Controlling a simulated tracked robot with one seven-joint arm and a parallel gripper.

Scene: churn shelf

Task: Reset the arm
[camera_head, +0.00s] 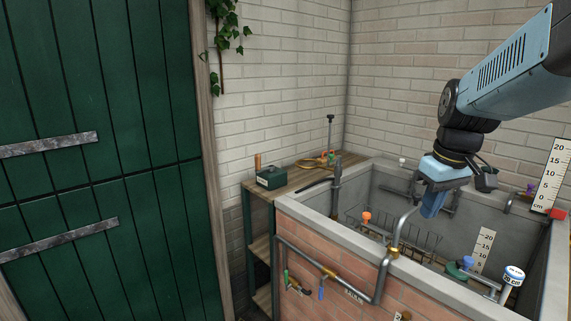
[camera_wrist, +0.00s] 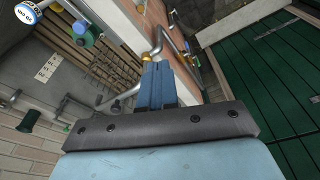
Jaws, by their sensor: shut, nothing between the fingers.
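My arm reaches in from the upper right of the head view. My gripper (camera_head: 432,206) hangs over the brick-walled basin (camera_head: 352,245), its blue fingers pointing down. In the wrist view my gripper (camera_wrist: 158,72) shows as two blue fingers side by side, shut and with nothing held. A curved grey pipe with a brass fitting (camera_head: 393,252) rises from the basin's front rim, close to the fingertips in the head view. I cannot tell whether the fingers touch it.
A wooden shelf (camera_head: 308,179) with a dark green box (camera_head: 270,178) stands left of the basin. A wire rack (camera_head: 400,233), an orange knob (camera_head: 367,217), a blue-and-white cap (camera_head: 514,274) and white scale plates (camera_head: 484,248) are at the basin. A green door (camera_head: 100,190) fills the left.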

